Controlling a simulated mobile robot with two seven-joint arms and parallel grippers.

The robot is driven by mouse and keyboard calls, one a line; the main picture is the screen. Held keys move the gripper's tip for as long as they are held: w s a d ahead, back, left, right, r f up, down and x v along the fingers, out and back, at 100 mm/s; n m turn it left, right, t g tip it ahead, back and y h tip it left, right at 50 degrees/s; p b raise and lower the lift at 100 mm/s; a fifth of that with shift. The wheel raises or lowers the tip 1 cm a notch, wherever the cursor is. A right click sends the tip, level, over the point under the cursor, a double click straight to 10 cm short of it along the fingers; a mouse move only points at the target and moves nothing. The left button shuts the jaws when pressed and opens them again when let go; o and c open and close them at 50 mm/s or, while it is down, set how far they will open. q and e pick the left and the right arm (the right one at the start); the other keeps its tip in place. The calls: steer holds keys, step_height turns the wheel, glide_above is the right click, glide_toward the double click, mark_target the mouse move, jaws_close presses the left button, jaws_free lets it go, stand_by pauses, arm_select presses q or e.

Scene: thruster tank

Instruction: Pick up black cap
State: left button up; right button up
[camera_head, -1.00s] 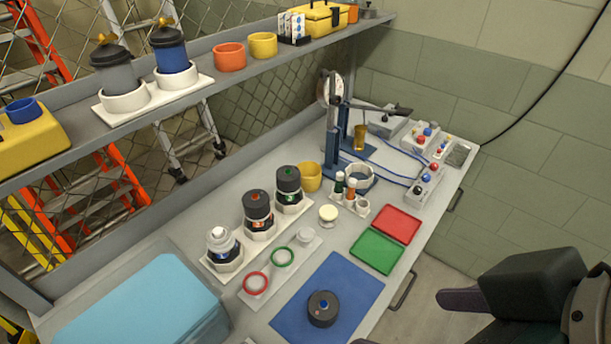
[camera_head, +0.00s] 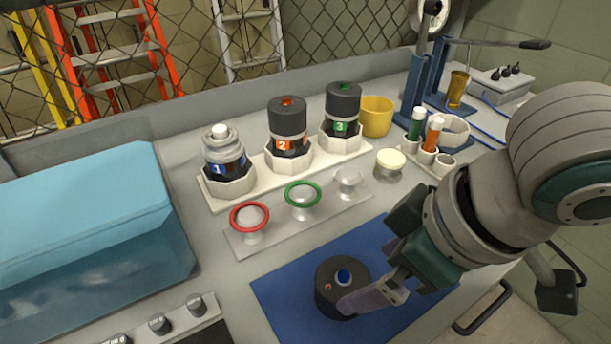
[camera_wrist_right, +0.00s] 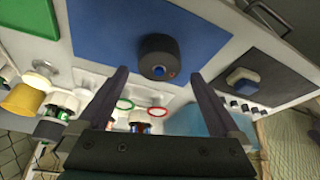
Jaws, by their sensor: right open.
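The black cap (camera_head: 328,292) is a short black cylinder with a blue button on top. It sits on the blue mat (camera_head: 280,297) at the front of the bench. My right gripper (camera_head: 368,277) is at the cap's right side in the head view, and one finger overlaps the cap's edge there. In the right wrist view the cap (camera_wrist_right: 158,57) appears between and just beyond the tips of my open right gripper (camera_wrist_right: 159,73). The fingers hold nothing, and I cannot tell whether one touches the cap. My left gripper is not in view.
Behind the mat, red (camera_head: 249,217) and green (camera_head: 303,195) rings rest on a stand. A blue tank (camera_head: 90,220) fills the left, with knobs (camera_head: 158,325) in front. A cream-topped jar (camera_head: 390,165) stands behind the gripper.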

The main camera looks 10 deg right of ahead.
mark_target(350, 282)
steer(key=shift+x, duration=1.2)
steer(key=shift+b+x, duration=0.85)
steer(key=shift+x, duration=1.95)
steer(key=shift+w+a+r, duration=0.1)
steer(key=shift+w, duration=0.1)
steer(key=c, duration=1.2)
